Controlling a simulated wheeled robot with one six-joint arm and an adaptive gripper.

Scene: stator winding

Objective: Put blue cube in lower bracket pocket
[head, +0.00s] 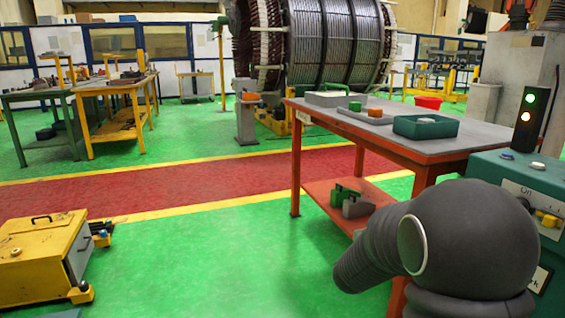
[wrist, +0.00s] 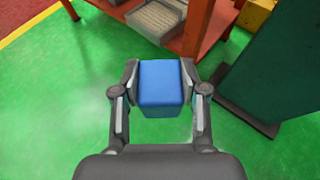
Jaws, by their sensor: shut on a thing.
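My gripper (wrist: 160,90) is shut on the blue cube (wrist: 160,84), which sits between its two fingers in the wrist view. Green floor shows below the cube, so it is held in the air. In the head view a dark grey part of my arm shows at the lower right; the gripper and cube are hidden there. On the lower shelf of the red-legged table (head: 440,146) stands a bracket-like piece with a green part (head: 346,190) and a grey part (head: 357,208). I cannot make out its pocket. A grey ribbed piece (wrist: 158,18) shows on the shelf in the wrist view.
The tabletop holds a green tray (head: 425,127), a flat grey tray with small pieces (head: 365,115) and a pale box (head: 337,98). A green cabinet (head: 515,185) stands at the right. A yellow box (head: 40,255) stands on the left floor. Open green floor (head: 230,250) lies between.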

